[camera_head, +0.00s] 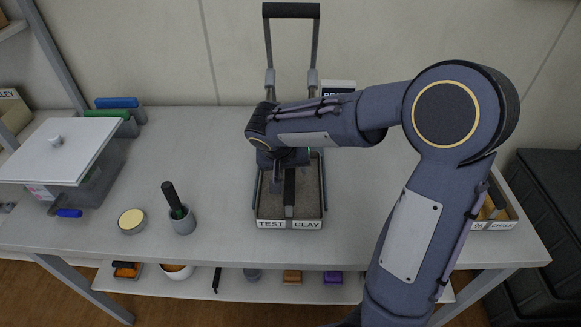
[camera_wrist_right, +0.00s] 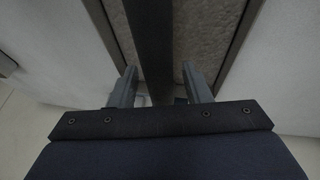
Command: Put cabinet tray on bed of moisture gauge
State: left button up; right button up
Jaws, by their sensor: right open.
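A tray (camera_head: 308,200) of grey-brown soil, its front labelled "TEST CLAY", stands mid-table below my right gripper. A dark bar handle (camera_head: 289,190) runs along its middle; the bar also shows in the right wrist view (camera_wrist_right: 150,40). My right gripper (camera_head: 287,172) is open over the tray, its fingers (camera_wrist_right: 158,84) on either side of the bar, with gaps. A tall frame with a black top handle (camera_head: 291,11) rises behind the tray, partly hidden by my arm. I cannot tell which item is the moisture gauge or its bed. My left gripper is not in view.
A box with a white lid (camera_head: 58,150) stands at left. A round tin (camera_head: 131,220) and a grey cup (camera_head: 182,220) holding a dark-handled tool are left of the tray. A tray labelled "CHALK" (camera_head: 497,225) is at right, partly behind my arm. Small items lie on a lower shelf.

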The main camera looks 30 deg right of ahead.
jog(key=v, duration=1.2)
jog(key=s+a+f+n+t+y, duration=0.1)
jog(key=s+f+n+y, duration=0.1)
jog(key=s, duration=0.7)
jog(key=s+a+f+n+t+y, duration=0.1)
jog(key=s+a+f+n+y, duration=0.1)
jog(key=s+y, duration=0.4)
jog(key=s+f+p, duration=0.1)
jog(key=s, duration=0.3)
jog(key=shift+s+f+t, duration=0.2)
jog(key=shift+f+t, duration=0.2)
